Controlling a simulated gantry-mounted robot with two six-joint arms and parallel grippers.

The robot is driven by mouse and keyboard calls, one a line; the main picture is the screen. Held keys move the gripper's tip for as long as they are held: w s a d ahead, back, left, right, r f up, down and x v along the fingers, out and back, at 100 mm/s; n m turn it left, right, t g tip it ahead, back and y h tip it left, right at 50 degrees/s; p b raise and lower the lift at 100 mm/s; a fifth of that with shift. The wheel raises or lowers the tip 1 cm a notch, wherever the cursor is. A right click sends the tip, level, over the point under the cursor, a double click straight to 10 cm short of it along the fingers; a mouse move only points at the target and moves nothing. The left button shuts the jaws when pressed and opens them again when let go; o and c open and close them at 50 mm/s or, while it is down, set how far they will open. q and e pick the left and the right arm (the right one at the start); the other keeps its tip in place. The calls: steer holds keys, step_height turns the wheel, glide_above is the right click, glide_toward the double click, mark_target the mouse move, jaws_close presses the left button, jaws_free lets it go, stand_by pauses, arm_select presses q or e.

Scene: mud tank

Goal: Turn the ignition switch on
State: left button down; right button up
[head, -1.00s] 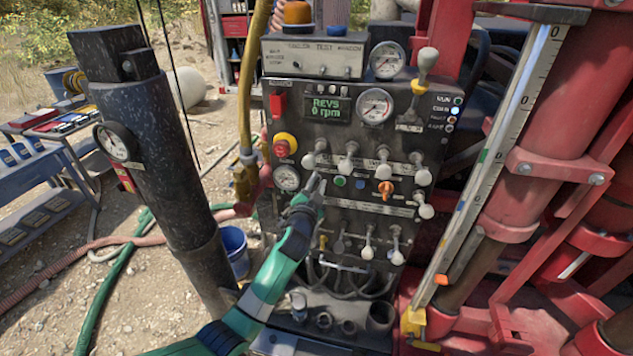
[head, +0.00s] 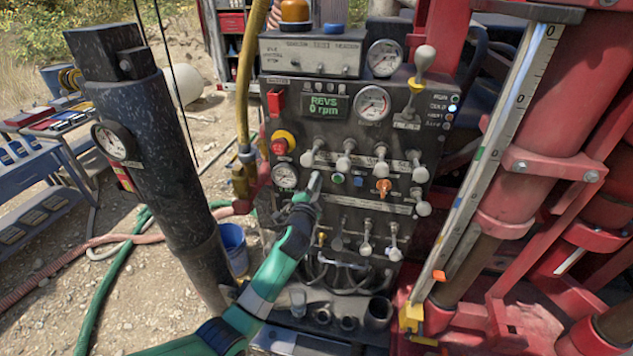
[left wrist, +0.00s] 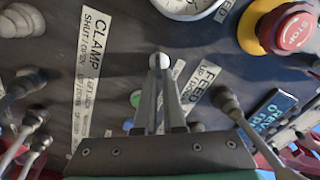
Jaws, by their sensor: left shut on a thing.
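My left gripper (head: 314,181) reaches up to the dark control panel (head: 350,228) from below. It sits left of the green button (head: 338,179) and below the leftmost pale-headed lever (head: 308,158). In the left wrist view the same gripper (left wrist: 160,62) has its fingertips closed around a small round whitish part, which I take for the ignition switch (left wrist: 162,59). The fingers hide most of it, so its turned position cannot be told. The display (head: 325,107) reads REVS 0 rpm. My right gripper is not in view.
A red stop button on yellow (head: 283,142) and a round gauge (head: 286,177) lie close left of the gripper. Several levers and an orange knob (head: 383,187) are to the right. A black post (head: 165,170) stands left; red machinery (head: 545,120) stands right.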

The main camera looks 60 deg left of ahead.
arm_select(q)
steer(key=c, duration=1)
jaws_free()
steer(key=shift+s, duration=0.1)
steer(key=v, duration=1.1)
steer(key=shift+s+d, duration=0.15)
steer(key=shift+s, duration=0.05)
